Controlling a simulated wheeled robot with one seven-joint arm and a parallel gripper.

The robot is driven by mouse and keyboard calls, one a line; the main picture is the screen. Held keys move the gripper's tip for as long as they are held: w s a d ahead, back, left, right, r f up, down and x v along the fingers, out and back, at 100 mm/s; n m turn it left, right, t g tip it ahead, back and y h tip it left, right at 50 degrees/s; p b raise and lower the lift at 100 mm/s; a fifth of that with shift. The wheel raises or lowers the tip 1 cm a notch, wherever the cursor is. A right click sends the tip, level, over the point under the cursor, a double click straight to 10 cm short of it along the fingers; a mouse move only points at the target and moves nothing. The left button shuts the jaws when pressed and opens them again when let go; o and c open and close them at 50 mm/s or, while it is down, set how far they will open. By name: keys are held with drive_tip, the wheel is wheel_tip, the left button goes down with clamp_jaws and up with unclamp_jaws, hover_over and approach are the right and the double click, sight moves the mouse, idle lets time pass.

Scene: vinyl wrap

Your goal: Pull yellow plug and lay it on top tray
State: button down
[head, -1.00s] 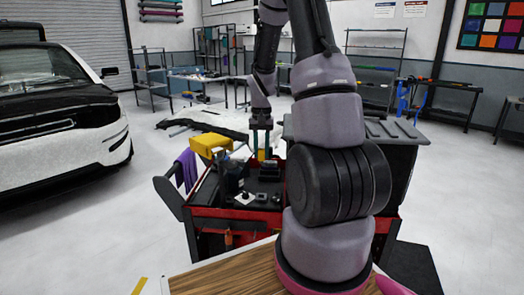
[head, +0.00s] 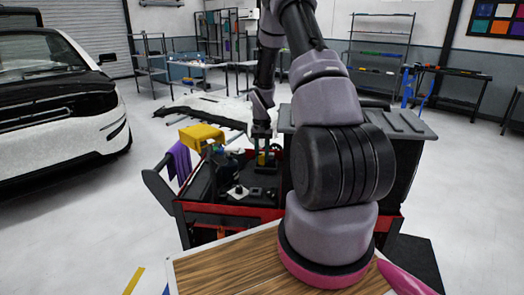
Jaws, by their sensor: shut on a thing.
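My gripper (head: 262,151) points down over the back part of the tool cart's top tray (head: 262,201). It is shut on the yellow plug (head: 261,159), a small yellow patch between its fingers. The plug is tiny in this view, and I cannot tell whether it is clear of what lies below it. Dark items sit in the tray just under and in front of my gripper. The right part of the tray is hidden behind my arm.
A yellow box (head: 201,134) and a purple cloth (head: 180,161) are at the cart's left side. A dark bin with a grey lid (head: 390,124) stands right of the cart. A wooden top (head: 230,268) is in front. A white car (head: 60,110) stands at left.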

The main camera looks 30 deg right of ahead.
sight(262, 166)
drive_tip(key=shift+f, duration=2.95)
drive_tip(key=shift+f, duration=0.7)
drive_tip(key=c, duration=0.5)
unclamp_jaws()
drive_tip(key=shift+c, duration=0.2)
drive_tip(key=shift+r, duration=0.1)
